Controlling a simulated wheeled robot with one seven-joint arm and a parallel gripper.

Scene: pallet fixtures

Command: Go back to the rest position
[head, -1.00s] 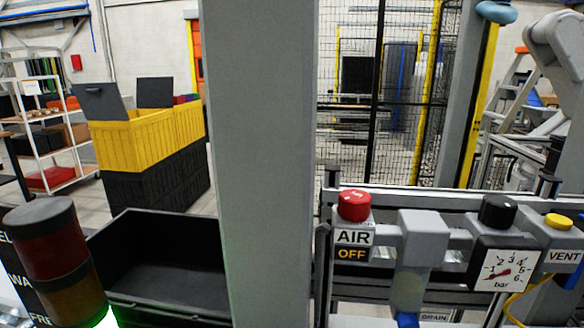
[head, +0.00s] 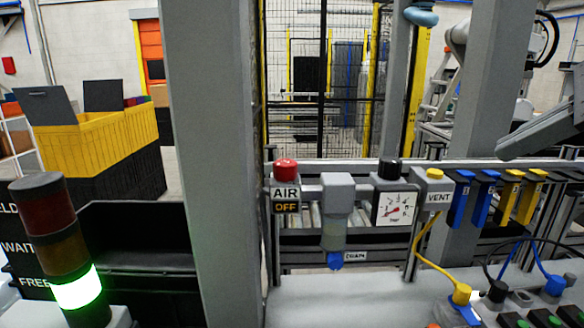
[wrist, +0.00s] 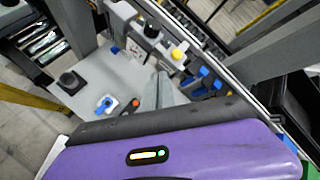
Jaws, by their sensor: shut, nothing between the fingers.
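In the wrist view, my gripper (wrist: 165,92) shows as a narrow grey pair of fingers past the dark edge of a purple housing. The fingers are together with nothing held. They hang above a pale work surface (wrist: 100,75), and I cannot tell how high. The air panel shows behind them in the wrist view.
An air panel with a red knob (head: 285,169), gauge (head: 395,209) and yellow vent button (head: 435,174) stands mid-view. Blue and yellow holders (head: 487,198) hang to its right. A grey post (head: 210,160), stack light (head: 60,250) and black bin (head: 135,235) are left.

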